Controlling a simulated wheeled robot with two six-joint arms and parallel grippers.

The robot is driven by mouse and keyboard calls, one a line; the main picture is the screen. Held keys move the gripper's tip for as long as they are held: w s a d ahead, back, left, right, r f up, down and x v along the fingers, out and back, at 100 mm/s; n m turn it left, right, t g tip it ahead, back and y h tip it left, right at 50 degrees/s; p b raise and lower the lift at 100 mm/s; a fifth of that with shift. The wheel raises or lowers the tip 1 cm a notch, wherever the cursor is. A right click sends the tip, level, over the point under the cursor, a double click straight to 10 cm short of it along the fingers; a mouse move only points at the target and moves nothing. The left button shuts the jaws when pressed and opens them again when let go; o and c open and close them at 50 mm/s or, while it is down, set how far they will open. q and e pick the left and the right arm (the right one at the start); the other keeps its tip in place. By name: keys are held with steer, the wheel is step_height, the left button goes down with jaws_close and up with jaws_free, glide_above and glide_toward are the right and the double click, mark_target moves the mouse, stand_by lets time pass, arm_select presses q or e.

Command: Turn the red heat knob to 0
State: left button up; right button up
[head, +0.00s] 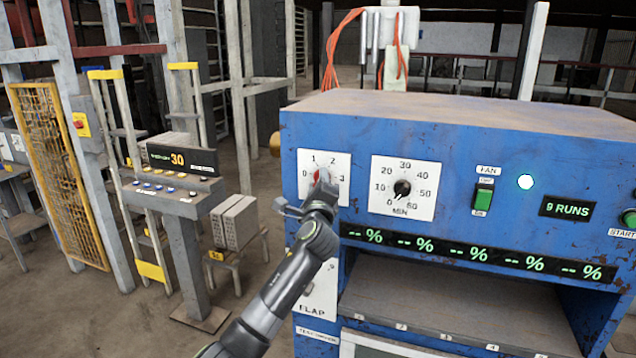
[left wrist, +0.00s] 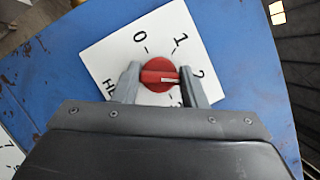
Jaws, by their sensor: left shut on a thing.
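The red heat knob (left wrist: 158,68) sits on a white dial plate (left wrist: 112,52) marked 0, 1, 2 and a partly hidden 3. Its white pointer line faces right in the left wrist view, roughly toward the 2. My left gripper (left wrist: 160,82) has a finger on each side of the knob and is shut on it. In the head view the gripper (head: 318,190) reaches the dial plate (head: 342,163) from below, and the red knob (head: 317,175) shows partly above it. My right gripper is not in view.
The dial is on the front of a rusty blue machine (head: 420,135). A black minute knob (head: 402,188) is right of it, with a green fan switch (head: 483,197) beyond. An open bay with a grey shelf (head: 450,300) lies below. A console (head: 175,195) showing 30 stands left.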

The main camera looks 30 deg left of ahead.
arm_select(q)
steer(key=n+g+h+p, duration=0.1)
steer(key=n+h+p, duration=0.1)
steer(key=n, duration=0.4)
steer(key=n+g+h+p, duration=0.1)
steer(key=n+h+p, duration=0.1)
steer(key=n, duration=0.5)
steer(key=n+g+h+p, duration=0.2)
steer(key=n+h, duration=0.2)
steer(key=n, duration=0.3)
steer(key=shift+a+r, duration=0.1)
steer(key=shift+a, duration=0.1)
stand_by(0.8)
steer(key=o, duration=1)
steer(key=shift+r, duration=0.1)
steer(key=shift+s, duration=0.1)
